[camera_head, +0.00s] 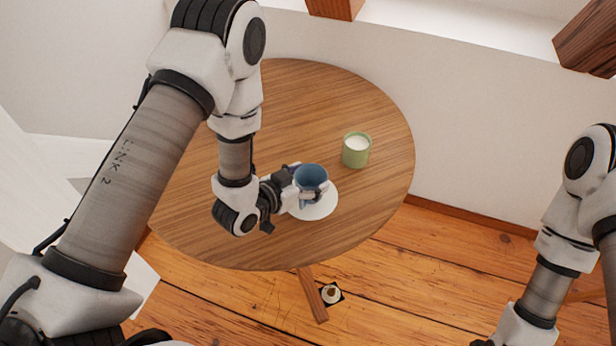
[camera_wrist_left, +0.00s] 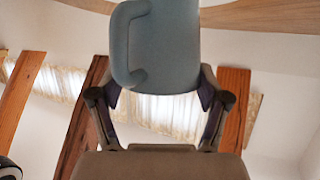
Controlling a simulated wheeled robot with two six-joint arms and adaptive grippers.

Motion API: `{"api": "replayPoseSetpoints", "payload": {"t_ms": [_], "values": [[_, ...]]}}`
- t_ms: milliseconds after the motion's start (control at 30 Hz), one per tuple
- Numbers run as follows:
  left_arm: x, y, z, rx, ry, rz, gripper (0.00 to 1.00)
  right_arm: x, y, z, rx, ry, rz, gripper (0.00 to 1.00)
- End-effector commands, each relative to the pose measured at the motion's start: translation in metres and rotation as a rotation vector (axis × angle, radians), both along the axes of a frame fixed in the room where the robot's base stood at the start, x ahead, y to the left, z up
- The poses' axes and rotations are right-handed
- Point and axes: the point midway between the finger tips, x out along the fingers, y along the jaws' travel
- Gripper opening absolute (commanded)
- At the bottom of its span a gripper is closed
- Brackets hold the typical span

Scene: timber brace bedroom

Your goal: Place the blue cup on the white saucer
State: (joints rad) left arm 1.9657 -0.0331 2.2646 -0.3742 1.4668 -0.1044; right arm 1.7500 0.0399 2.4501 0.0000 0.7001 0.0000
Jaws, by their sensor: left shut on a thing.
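The blue cup (camera_head: 311,178) is upright at the white saucer (camera_head: 318,209) on the round wooden table. My left gripper (camera_head: 308,190) is shut on the cup, coming from the left. In the left wrist view the cup (camera_wrist_left: 168,45) fills the upper middle between the fingers (camera_wrist_left: 160,100), with its handle to the left. The saucer shows below and to the right of the cup. Whether the cup's base touches the saucer, I cannot tell. My right arm shows at the right edge, but its gripper is out of view.
A green cup-like candle (camera_head: 356,149) with a white top stands on the table (camera_head: 350,105), right of and behind the blue cup. A wall lies behind. A small object (camera_head: 331,293) is on the floor near the table leg.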

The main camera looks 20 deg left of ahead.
Motion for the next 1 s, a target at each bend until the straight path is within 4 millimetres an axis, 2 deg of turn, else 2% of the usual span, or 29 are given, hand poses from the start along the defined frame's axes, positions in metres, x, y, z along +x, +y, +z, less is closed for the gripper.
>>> {"api": "replayPoseSetpoints", "payload": {"t_ms": [333, 367, 400, 800, 867, 1000], "values": [[0.0, 0.0, -0.007, 0.0, -0.002, 0.001, 0.35, 0.0, 0.0, -0.003, 0.0, 0.0, 0.0, 0.4], [0.0, 0.0, -0.005, 0.0, -0.001, 0.001, 0.87, 0.0, 0.0, -0.002, 0.0, 0.0, 0.0, 0.4], [0.0, 0.0, -0.005, 0.0, -0.001, 0.001, 1.0, 0.0, 0.0, -0.002, 0.0, 0.0, 0.0, 0.4], [0.0, 0.0, 0.0, 0.0, -0.002, 0.001, 1.0, 0.0, 0.0, 0.002, 0.0, 0.0, 0.0, 0.4], [-0.005, 0.003, -0.001, -0.001, 0.0, 0.003, 1.0, 0.0, 0.0, -0.001, 0.0, 0.0, 0.0, 0.4], [-0.028, 0.013, 0.008, -0.004, 0.002, 0.005, 1.0, 0.0, 0.0, -0.006, 0.0, 0.0, 0.0, 0.4]]}}
